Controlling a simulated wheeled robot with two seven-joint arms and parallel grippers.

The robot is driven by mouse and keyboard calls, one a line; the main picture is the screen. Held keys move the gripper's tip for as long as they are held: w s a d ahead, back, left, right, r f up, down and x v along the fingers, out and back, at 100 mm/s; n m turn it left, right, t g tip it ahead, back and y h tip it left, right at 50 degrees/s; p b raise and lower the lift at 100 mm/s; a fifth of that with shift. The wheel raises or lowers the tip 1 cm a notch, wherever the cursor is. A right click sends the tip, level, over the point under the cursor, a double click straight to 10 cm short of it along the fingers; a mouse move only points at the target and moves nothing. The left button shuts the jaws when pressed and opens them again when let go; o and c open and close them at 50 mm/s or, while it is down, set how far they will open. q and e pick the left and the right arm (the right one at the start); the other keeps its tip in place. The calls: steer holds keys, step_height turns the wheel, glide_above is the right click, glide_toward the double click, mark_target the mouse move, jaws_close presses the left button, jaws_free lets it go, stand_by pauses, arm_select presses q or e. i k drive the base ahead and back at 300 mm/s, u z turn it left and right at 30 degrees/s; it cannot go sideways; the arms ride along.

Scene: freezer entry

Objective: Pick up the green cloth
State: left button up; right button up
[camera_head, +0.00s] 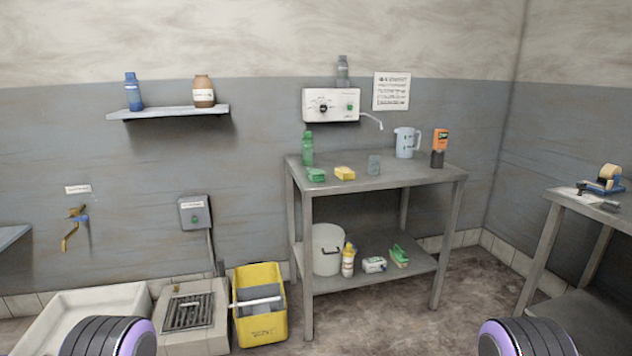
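A small green item (317,175), apparently the folded green cloth, lies at the front left corner of the metal table's top (400,176). A yellow sponge-like block (345,173) lies just to its right, and a green bottle (307,148) stands behind it. Neither of my grippers is in view. Only dark rounded parts of my arms show at the bottom left and bottom right, well apart from the table.
Another table (575,202) stands right. Floor between the tables is clear.

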mark_target(315, 175)
steer(key=z, duration=0.55)
steer(key=i, duration=0.6)
steer(key=z, duration=0.8)
steer(key=i, duration=1)
steer(key=u, duration=0.65)
steer(key=i, duration=0.8)
steer(key=u, duration=0.65)
